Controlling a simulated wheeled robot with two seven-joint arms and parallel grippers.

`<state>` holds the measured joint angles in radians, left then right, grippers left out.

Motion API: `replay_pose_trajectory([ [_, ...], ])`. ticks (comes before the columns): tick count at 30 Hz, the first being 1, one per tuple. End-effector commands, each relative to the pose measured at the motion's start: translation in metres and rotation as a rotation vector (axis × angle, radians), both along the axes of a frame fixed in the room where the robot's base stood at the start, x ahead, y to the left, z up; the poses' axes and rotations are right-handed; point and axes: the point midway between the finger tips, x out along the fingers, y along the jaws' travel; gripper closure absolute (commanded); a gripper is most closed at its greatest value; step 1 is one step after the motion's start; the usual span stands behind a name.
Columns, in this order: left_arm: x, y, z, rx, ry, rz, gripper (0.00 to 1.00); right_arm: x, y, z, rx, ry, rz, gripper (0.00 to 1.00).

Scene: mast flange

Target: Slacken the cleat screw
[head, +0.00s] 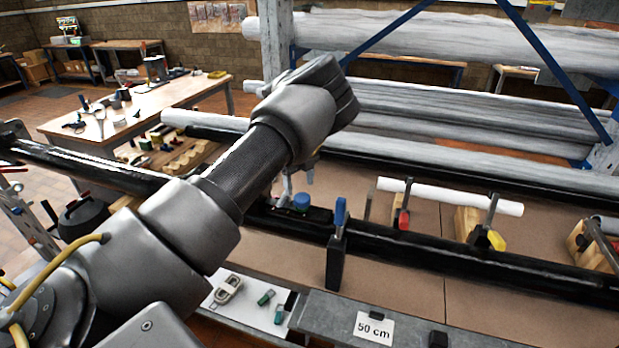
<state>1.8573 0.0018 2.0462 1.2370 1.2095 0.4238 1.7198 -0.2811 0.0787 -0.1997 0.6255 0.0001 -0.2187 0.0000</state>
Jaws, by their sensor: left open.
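My left arm reaches in from the left. Its gripper (299,183) is largely hidden behind the wrist, with finger tips pointing down just above and left of a blue round knob (302,201). The jaws are open and seem apart from the knob. The knob sits on a dark fitting along the long black mast (420,248). I cannot tell for sure whether this knob is the cleat screw. A metal cleat-like fitting (228,290) lies on a white sheet in front, beside two small green pieces (266,298). My right gripper is out of view.
A blue-handled clamp (337,248) stands upright right of the knob. Red (403,212) and yellow (492,239) clamps stand further right near a white tube (450,196). Wrapped masts fill the rack behind.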

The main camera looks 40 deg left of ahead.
Motion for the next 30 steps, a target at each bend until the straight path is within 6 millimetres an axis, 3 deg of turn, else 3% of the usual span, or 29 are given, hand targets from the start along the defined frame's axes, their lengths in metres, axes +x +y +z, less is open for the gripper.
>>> replay_pose_trajectory([
  [6, 0.007, -0.010, -0.008, 0.000, 0.000, -0.017, 0.37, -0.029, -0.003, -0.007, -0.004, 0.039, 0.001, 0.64],
  [9, 0.008, -0.011, -0.017, 0.000, 0.000, -0.018, 0.37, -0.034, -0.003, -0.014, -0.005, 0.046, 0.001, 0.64],
  [19, 0.005, -0.008, -0.050, 0.000, 0.000, -0.013, 0.37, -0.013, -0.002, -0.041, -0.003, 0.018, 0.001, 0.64],
  [26, 0.005, -0.008, -0.073, 0.000, 0.000, -0.014, 0.37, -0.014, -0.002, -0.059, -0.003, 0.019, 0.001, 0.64],
  [30, 0.006, -0.008, -0.068, 0.000, -0.001, -0.014, 0.53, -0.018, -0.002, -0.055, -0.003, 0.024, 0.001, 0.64],
])
